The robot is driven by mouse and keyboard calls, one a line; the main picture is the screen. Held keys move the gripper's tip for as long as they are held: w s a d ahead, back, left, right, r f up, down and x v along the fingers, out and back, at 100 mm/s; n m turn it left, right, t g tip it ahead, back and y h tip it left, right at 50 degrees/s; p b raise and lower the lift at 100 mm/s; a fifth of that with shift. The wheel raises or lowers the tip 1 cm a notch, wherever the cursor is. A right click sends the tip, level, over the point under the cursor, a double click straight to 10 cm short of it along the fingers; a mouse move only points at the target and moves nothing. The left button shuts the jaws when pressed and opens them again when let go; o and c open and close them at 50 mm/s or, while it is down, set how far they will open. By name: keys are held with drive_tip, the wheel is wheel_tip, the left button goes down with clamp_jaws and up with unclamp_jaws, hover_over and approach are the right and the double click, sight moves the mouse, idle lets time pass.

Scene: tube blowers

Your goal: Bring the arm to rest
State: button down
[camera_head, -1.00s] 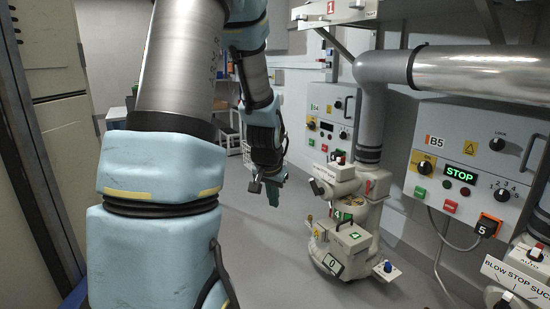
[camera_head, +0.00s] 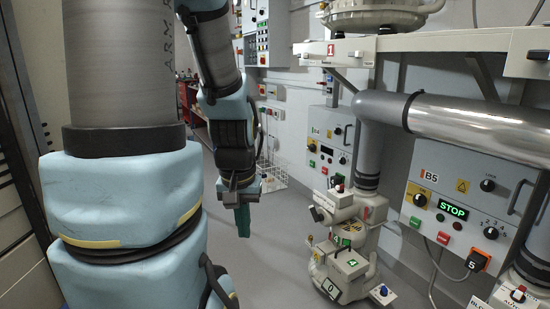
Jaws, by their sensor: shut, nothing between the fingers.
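My arm fills the left of the head view, with thick grey and light blue links. My gripper (camera_head: 242,220) hangs from the far end of the arm, near the middle of the view, with its green fingers pointing down. The fingers are together with nothing between them. It hangs in the air over the grey floor, apart from the machines to its right.
A beige blower machine (camera_head: 345,240) stands to the right of my gripper. A control panel (camera_head: 455,205) marked B5 shows STOP. A large metal pipe (camera_head: 465,130) runs under a shelf (camera_head: 425,45). A white wire rack (camera_head: 273,174) stands behind. The floor (camera_head: 285,265) between is clear.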

wheel_tip(320, 180, up, 16)
drive_tip(key=p, duration=1.3)
drive_tip(key=shift+f, duration=0.2)
